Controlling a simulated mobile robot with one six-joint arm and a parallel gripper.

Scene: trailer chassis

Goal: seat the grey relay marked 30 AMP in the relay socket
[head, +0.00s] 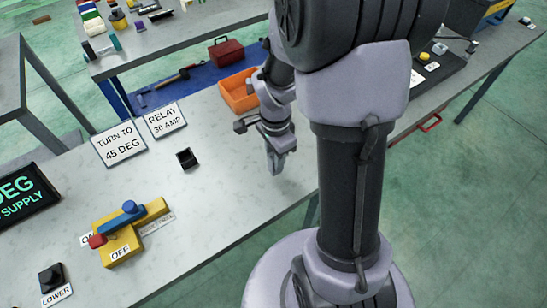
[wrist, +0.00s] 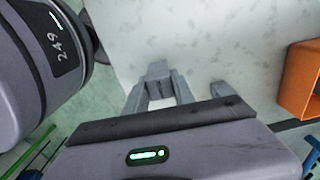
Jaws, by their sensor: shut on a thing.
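The relay socket, a small black square block (head: 187,158), sits on the light worktop below the two signs in the head view. My gripper (head: 276,165) is to the right of it, pointing down over the worktop. In the wrist view my gripper (wrist: 158,88) is shut on a small grey block (wrist: 157,69), which I take to be the grey relay. Its marking cannot be read, and the fingers cover its sides. The socket does not show in the wrist view.
Signs reading "TURN TO 45 DEG" (head: 119,147) and "RELAY 30 AMP" (head: 165,119) stand behind the socket. A yellow fixture with a blue-knobbed lever (head: 122,246) is at the front left. An orange bin (head: 237,97) is behind my gripper. The worktop between gripper and socket is clear.

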